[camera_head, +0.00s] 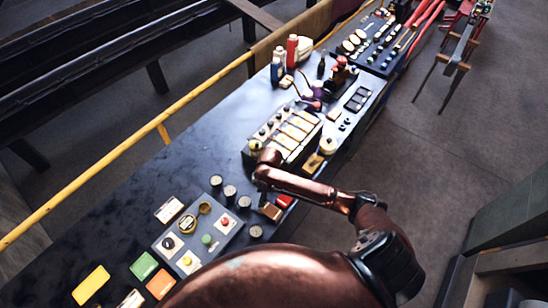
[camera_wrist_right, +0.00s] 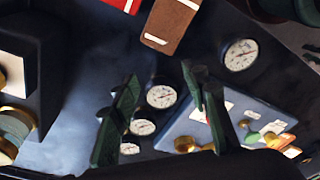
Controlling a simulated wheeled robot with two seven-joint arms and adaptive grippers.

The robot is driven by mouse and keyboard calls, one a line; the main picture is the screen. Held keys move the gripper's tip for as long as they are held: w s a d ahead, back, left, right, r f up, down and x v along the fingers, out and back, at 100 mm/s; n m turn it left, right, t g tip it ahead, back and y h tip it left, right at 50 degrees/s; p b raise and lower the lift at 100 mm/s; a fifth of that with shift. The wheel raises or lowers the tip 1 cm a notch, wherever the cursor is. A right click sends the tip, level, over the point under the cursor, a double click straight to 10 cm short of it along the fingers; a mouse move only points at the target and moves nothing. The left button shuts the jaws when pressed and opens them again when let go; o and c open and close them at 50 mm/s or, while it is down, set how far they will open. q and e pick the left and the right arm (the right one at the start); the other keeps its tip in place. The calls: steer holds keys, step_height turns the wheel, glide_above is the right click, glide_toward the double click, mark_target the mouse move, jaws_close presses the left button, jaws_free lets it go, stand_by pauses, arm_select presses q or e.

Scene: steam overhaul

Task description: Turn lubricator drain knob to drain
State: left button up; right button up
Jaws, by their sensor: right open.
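The lubricator is most likely the long dark box with cream panels and round knobs (camera_head: 285,133) at mid-bench in the head view. In the wrist view, part of a dark box with brass-and-green knobs (camera_wrist_right: 14,130) shows at the left edge. I cannot tell which knob is the drain knob. My right gripper (camera_head: 264,188) hangs over the bench just in front of the near end of the lubricator. In the wrist view my right gripper (camera_wrist_right: 160,78) has its two dark fingers spread with nothing between them. My left gripper is out of view.
A grey control panel (camera_head: 196,238) with buttons lies nearer, with several round gauges (camera_head: 230,191) beside it. A brown block (camera_head: 270,211) and a red block (camera_head: 285,201) lie close to my right gripper. Bottles (camera_head: 292,50) stand farther back. A yellow rail (camera_head: 120,150) runs along the bench's far side.

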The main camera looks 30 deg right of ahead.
steer(key=shift+n+g+h, duration=0.4)
steer(key=shift+h, duration=0.4)
steer(key=w+d+r, duration=0.3)
steer(key=w+d, duration=0.1)
steer(key=w+d+r, duration=0.4)
steer(key=d, duration=0.1)
steer(key=w+d+r, duration=0.4)
steer(key=shift+d, duration=0.25)
steer(key=shift+f, duration=0.4)
step_height(320, 180, down, 7)
steer(key=shift+r+p, duration=0.2)
steer(key=shift+p, duration=0.65)
steer(key=shift+c, duration=0.4)
jaws_close()
